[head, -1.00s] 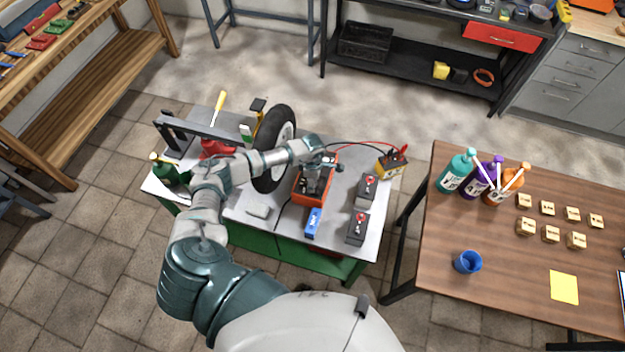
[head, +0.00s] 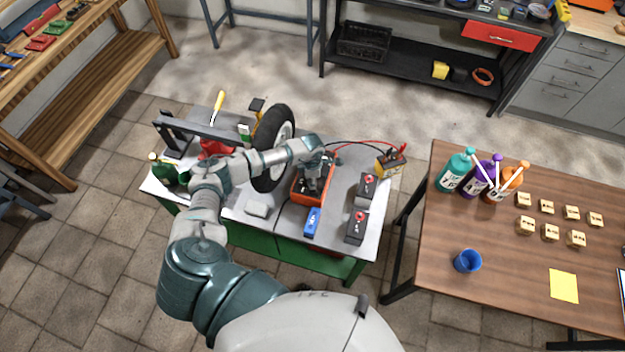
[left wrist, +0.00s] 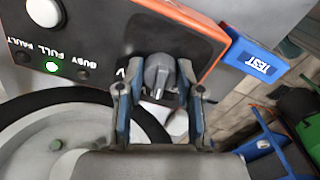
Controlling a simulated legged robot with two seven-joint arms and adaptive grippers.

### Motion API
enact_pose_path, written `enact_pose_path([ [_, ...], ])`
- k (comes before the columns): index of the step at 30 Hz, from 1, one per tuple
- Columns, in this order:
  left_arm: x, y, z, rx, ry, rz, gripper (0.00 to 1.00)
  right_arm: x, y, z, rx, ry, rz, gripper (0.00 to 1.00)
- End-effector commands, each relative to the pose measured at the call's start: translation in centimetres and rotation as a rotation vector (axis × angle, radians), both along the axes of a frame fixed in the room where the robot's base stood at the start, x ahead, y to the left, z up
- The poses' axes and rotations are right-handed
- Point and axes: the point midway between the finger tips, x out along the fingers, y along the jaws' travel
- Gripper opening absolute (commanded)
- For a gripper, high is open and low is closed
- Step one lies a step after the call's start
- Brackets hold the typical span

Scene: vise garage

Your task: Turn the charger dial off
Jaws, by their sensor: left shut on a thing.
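The charger (head: 297,190) is an orange box with a dark panel. It stands on the metal-topped bench, right of the wheel. In the left wrist view, its panel (left wrist: 100,20) shows a round white button and the labels FAULT, FULL and BUSY. A green light is lit near FULL. The grey charger dial (left wrist: 158,72) has a pale pointer mark. My left gripper (left wrist: 160,110) is shut on the dial, with a blue-padded finger on each side. In the head view, my left gripper (head: 315,188) is over the charger and hides the dial. My right gripper is not in view.
A blue TEST block (head: 312,222) sits beside the charger. The wheel (head: 273,150) stands close left, beside my arm.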

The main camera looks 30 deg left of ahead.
Motion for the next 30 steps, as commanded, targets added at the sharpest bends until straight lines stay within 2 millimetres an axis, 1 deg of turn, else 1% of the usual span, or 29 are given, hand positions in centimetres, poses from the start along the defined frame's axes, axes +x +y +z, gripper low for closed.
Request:
enact_pose_path([
  [1,-0.04,0.3,-0.07,0.005,0.001,0.043,0.02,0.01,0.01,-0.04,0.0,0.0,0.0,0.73],
  [18,-0.12,0.3,-0.02,0.007,0.002,0.566,0.02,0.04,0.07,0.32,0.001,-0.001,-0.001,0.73],
  [24,-0.16,0.28,-0.05,0.007,0.002,0.7,0.02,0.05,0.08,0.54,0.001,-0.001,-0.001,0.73],
  [30,-0.19,0.28,-0.1,0.008,0.003,0.787,0.02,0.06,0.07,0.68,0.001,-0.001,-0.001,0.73],
])
